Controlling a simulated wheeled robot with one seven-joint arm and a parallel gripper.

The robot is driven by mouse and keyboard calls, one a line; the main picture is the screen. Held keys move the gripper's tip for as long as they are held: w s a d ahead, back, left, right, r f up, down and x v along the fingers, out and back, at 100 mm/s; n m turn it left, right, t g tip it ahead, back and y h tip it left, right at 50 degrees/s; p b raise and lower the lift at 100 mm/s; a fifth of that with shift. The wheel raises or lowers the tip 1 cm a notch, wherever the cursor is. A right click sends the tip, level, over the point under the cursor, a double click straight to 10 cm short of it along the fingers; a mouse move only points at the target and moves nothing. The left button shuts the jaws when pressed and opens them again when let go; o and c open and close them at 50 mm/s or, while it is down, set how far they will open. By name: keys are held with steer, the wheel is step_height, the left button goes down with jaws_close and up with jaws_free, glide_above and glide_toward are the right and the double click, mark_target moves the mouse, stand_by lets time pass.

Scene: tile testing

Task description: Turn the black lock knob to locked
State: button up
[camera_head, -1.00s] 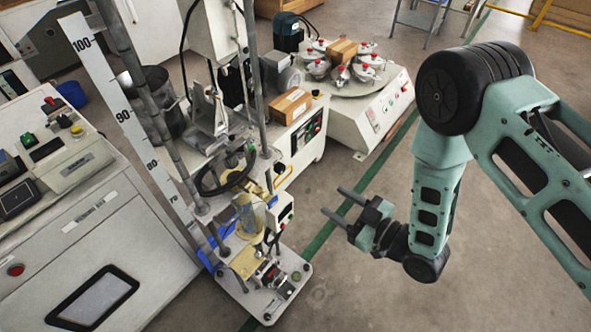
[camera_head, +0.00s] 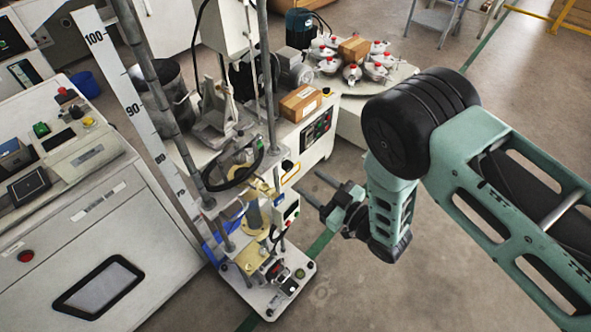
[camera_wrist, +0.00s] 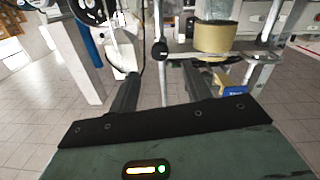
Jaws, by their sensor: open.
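A small round black knob (camera_head: 287,165) shows on the test machine in the head view, a little left of and above the fingertips in the picture. In the wrist view, a black knob (camera_wrist: 160,48) appears ahead, roughly centred between the two fingers; I take it to be the lock knob. My gripper (camera_head: 309,184) is open and empty, its fingers pointing left toward the machine. The gripper (camera_wrist: 161,70) shows in the wrist view with both fingers spread. No contact with the knob is visible. I cannot tell whether the knob stands at locked or unlocked.
The machine has a black handwheel (camera_head: 236,170), a white control box (camera_head: 287,209) and a metal base plate (camera_head: 300,275). A cardboard box (camera_head: 300,102) sits on the white cabinet behind. A round table with several red-topped vessels (camera_head: 352,72) stands beyond. Open floor lies in front.

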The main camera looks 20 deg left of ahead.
mark_target(290, 168)
steer(key=x, duration=0.6)
steer(key=shift+w+a, duration=0.15)
steer(key=shift+a, duration=0.2)
steer(key=c, duration=1)
